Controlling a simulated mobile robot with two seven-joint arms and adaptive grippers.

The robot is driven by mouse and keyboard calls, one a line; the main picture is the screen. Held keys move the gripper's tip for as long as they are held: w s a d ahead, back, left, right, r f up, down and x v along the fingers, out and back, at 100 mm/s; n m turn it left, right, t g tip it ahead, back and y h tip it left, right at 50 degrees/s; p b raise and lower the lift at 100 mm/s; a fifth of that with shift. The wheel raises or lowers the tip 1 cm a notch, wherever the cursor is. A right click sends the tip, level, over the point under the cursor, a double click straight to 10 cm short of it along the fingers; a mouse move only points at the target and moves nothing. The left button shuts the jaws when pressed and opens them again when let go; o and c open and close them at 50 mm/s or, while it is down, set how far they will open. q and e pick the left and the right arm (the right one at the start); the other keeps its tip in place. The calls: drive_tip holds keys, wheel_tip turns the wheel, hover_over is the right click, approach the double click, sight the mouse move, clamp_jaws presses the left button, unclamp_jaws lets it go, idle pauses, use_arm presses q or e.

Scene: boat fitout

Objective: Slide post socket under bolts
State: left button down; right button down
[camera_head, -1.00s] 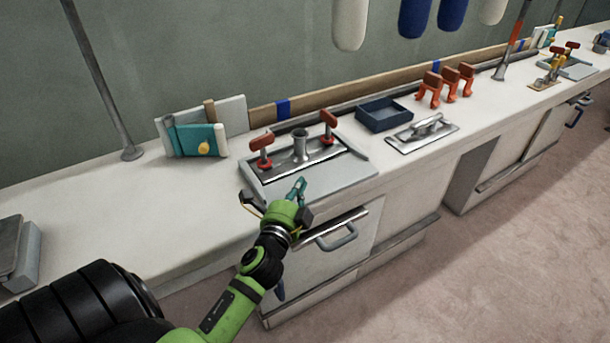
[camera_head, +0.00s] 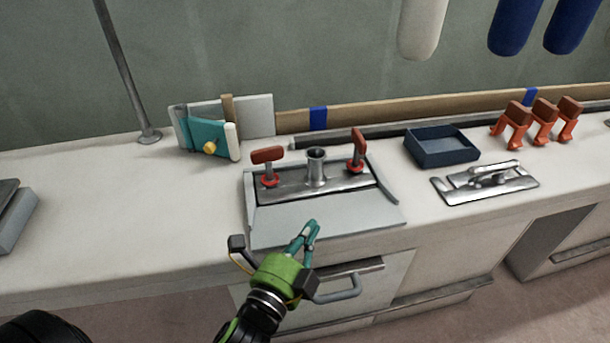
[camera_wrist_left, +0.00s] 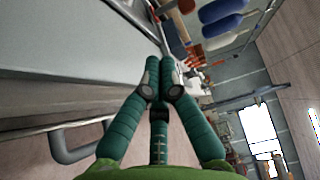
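The post socket (camera_head: 316,168) is a shiny metal plate with a short upright tube. It lies at the back of a pale grey base (camera_head: 330,219) on the counter. A red-handled bolt stands at each end of the plate, the left one (camera_head: 268,166) and the right one (camera_head: 358,151). Red rings sit at their feet; I cannot tell whether the plate is under them. My left gripper (camera_head: 309,227) is in front of the socket, apart from it, over the base's front part. In the left wrist view its teal fingertips (camera_wrist_left: 161,80) meet, with nothing visible between them.
A dark blue tray (camera_head: 442,147) and a silver plate with a handle (camera_head: 486,183) lie to the right. Several orange clamps (camera_head: 540,125) stand beyond. A teal box (camera_head: 207,139) leans at the back left. A drawer handle (camera_head: 338,289) sticks out below the counter.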

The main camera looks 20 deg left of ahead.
use_arm(q)
approach(315, 168)
drive_tip(key=w+d, duration=0.2)
drive_tip(key=w+d+f, duration=0.1)
drive_tip(key=w+d, duration=0.2)
drive_tip(key=shift+d+f, duration=0.15)
drive_tip(key=shift+d, duration=0.1)
drive_tip(key=shift+w+a, duration=0.8)
drive_tip(key=shift+a, duration=0.1)
drive_tip(key=shift+w+a, duration=0.4)
use_arm(e)
drive_tip(key=shift+r, duration=0.1)
